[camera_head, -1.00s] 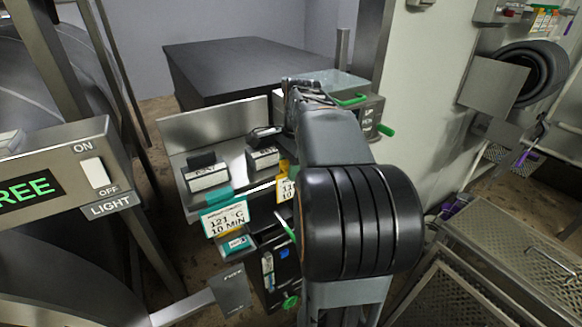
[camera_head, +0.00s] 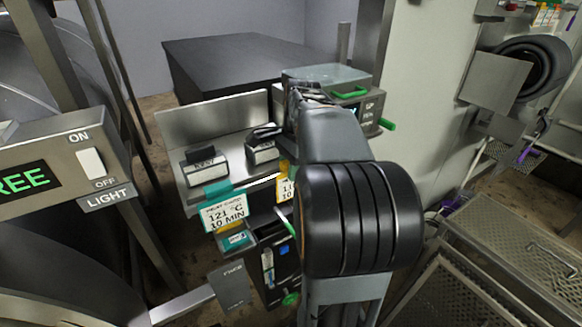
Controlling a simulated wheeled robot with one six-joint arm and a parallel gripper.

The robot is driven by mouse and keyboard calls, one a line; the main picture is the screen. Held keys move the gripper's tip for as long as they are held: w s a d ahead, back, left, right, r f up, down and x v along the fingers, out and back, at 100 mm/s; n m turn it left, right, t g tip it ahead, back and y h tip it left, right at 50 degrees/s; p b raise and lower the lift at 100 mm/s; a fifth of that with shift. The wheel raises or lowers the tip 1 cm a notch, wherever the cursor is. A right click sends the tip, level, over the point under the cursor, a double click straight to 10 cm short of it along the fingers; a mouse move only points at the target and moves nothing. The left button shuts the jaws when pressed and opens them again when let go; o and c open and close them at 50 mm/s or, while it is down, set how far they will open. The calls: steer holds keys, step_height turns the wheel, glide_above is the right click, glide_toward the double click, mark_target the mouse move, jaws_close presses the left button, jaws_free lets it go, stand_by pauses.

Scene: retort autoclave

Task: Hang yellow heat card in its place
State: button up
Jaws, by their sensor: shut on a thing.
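The yellow heat card (camera_head: 286,188) shows as a narrow strip at the left edge of my forearm, by the shelf's front edge. Its yellow top and part of its print are visible; the rest is hidden behind my arm. The fingertips are hidden, and my gripper is shut on the yellow card. I cannot tell whether the card touches the shelf edge. A teal heat card (camera_head: 223,213) reading 121 °C, 10 MIN hangs at the shelf front, left of the yellow one.
The metal shelf (camera_head: 215,120) carries two labelled blocks (camera_head: 206,169). Below is a dark open box (camera_head: 275,262) with small items. The control panel with a LIGHT switch (camera_head: 91,165) stands at left. A device with a green handle (camera_head: 350,92) is behind my wrist; perforated metal (camera_head: 520,250) is at right.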

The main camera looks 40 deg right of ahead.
steer(key=shift+f, duration=0.1)
steer(key=o, duration=1)
steer(key=shift+o, duration=0.2)
step_height(320, 180, up, 14)
steer(key=d+p, duration=0.1)
steer(key=d, duration=0.1)
steer(key=shift+f, duration=0.15)
steer(key=shift+s, duration=0.1)
